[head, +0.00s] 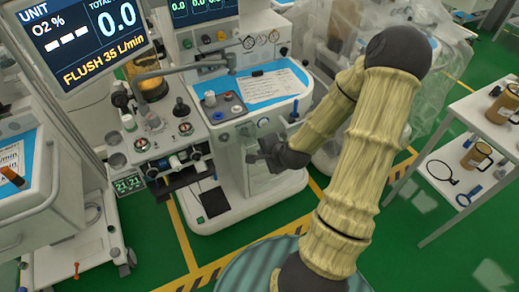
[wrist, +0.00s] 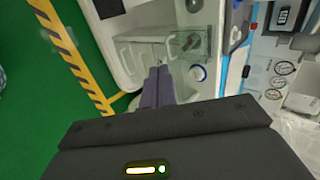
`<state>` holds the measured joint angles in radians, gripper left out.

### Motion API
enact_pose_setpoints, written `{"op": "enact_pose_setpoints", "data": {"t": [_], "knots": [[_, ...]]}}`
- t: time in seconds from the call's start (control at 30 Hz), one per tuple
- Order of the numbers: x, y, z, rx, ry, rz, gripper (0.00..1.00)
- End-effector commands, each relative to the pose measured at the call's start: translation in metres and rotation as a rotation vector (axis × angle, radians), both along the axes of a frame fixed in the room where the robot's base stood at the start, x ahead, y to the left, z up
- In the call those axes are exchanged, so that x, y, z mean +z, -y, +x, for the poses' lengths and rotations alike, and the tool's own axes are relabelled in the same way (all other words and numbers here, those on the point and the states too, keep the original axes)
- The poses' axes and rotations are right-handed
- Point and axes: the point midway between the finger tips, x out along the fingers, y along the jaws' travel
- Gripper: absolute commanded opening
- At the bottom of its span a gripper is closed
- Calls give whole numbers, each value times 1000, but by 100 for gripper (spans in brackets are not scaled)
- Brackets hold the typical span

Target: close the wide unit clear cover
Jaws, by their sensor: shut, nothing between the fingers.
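The wide unit (head: 225,190) is the white anaesthesia machine in the middle of the head view. Its clear cover (wrist: 185,42) shows in the wrist view as a see-through panel on the machine's front, beside a round dark knob (wrist: 198,73). How far the cover stands open is hard to tell. My gripper (head: 252,151) is shut and empty in front of the machine, at the cover's side. In the wrist view its two fingertips (wrist: 158,72) are together and overlap the cover's near edge; I cannot tell whether they touch. In the head view the gripper and arm partly hide this area.
A blue-topped work surface (head: 262,88) with a paper lies above the front. A gauge panel (head: 165,142) is on the left. A white side table (head: 470,150) with mugs stands right. Plastic-draped equipment (head: 345,35) is behind my arm. Green floor is clear in front.

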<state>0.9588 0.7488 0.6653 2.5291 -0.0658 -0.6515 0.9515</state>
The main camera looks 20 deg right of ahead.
Motion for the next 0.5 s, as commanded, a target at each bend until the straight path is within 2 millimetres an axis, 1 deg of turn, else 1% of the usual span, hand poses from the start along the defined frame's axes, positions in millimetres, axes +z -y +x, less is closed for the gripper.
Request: {"op": "enact_pose_setpoints", "data": {"t": [0.07, 0.5], "knots": [[6, 0, -1, 0, -1, 3, 0], [14, -2, -11, 5, -2, 2, 0]]}}
